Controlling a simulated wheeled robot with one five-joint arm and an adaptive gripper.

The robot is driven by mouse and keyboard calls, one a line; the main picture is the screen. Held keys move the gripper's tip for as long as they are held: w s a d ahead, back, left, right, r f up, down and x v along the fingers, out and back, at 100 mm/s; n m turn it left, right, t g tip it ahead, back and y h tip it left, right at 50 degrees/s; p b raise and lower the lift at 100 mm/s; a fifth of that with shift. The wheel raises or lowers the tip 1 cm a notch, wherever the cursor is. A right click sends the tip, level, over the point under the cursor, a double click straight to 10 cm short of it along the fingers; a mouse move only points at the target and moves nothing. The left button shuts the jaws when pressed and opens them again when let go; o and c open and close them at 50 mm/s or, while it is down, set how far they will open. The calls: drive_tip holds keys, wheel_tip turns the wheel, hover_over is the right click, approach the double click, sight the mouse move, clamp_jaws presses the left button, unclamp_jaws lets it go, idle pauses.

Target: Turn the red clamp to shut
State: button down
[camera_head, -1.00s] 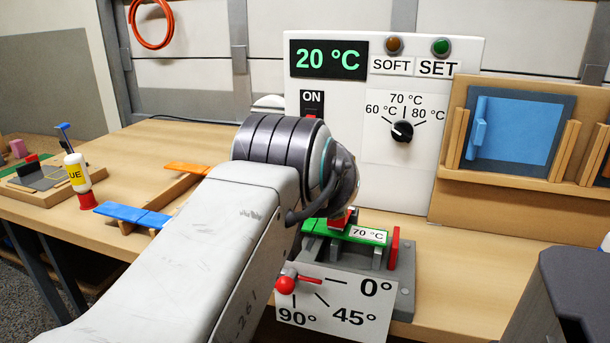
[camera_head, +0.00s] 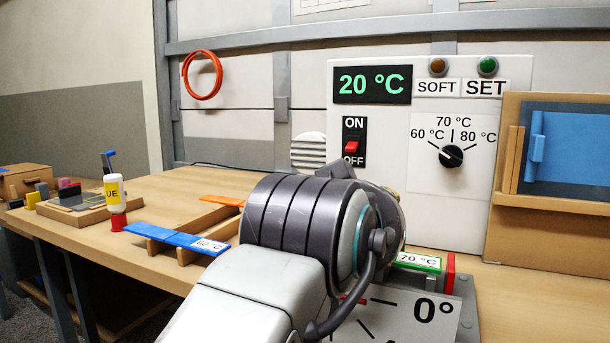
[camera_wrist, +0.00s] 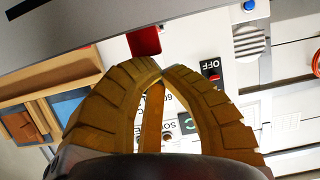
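A red block (camera_head: 449,275) stands upright at the right end of the green strip marked 70 °C (camera_head: 417,262); it looks like the clamp. A red lever (camera_head: 352,299) by the angle plate (camera_head: 410,318) is mostly hidden behind my arm. In the wrist view a red piece (camera_wrist: 145,41) lies beyond my fingertips, beside a grey slab; I cannot tell which red part it is. My gripper (camera_wrist: 160,76) has its ribbed brown fingers curved together, tips meeting, nothing visible between them. My arm hides the gripper in the head view.
The control panel (camera_head: 400,200) with switch and dial stands behind. A wooden rack with a blue panel (camera_head: 570,148) is at right. A blue strip marked 60 °C (camera_head: 178,238), an orange strip (camera_head: 221,201) and a glue bottle (camera_head: 114,192) are at left.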

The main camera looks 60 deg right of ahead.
drive_tip(key=shift+a, duration=0.2)
idle(0.6)
drive_tip(key=shift+a+r, duration=0.2)
drive_tip(key=shift+a, duration=0.4)
